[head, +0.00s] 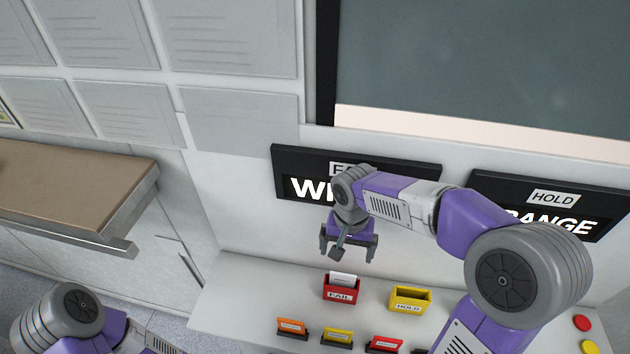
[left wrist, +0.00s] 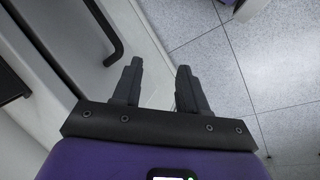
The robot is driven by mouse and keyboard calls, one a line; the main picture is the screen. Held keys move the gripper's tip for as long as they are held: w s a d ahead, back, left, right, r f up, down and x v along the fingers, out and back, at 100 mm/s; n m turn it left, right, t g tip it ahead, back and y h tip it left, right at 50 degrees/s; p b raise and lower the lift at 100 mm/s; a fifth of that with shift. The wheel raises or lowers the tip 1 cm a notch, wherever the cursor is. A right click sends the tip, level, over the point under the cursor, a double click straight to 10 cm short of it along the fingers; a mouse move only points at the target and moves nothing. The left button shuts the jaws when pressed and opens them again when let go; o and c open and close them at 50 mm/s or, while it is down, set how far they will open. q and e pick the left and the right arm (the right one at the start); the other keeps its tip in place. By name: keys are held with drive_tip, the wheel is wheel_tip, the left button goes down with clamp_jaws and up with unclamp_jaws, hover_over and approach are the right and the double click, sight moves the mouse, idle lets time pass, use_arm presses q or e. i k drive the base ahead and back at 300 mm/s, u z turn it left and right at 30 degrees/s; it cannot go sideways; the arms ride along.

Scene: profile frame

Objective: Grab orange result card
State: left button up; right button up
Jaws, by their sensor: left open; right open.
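The orange card (head: 292,326) stands in a small dark holder at the front of the white table, left of a yellow card (head: 338,335) and a red card (head: 384,343) in like holders. My right gripper (head: 346,256) is open and empty, above the red FAIL box, farther back than the orange card and to its right. My left gripper (left wrist: 157,88) shows in the left wrist view, open and empty above the tiled floor, beside a white cabinet front. Its fingers are not visible in the head view.
A red FAIL box (head: 343,291) holding a white card and a yellow HOLD box (head: 410,298) stand behind the cards. Round red (head: 582,323) and yellow (head: 589,346) buttons are at right. Dark sign panels (head: 290,160) hang behind. A brown counter (head: 70,190) is at left.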

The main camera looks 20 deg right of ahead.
sight(297, 328)
drive_tip(key=k, duration=1)
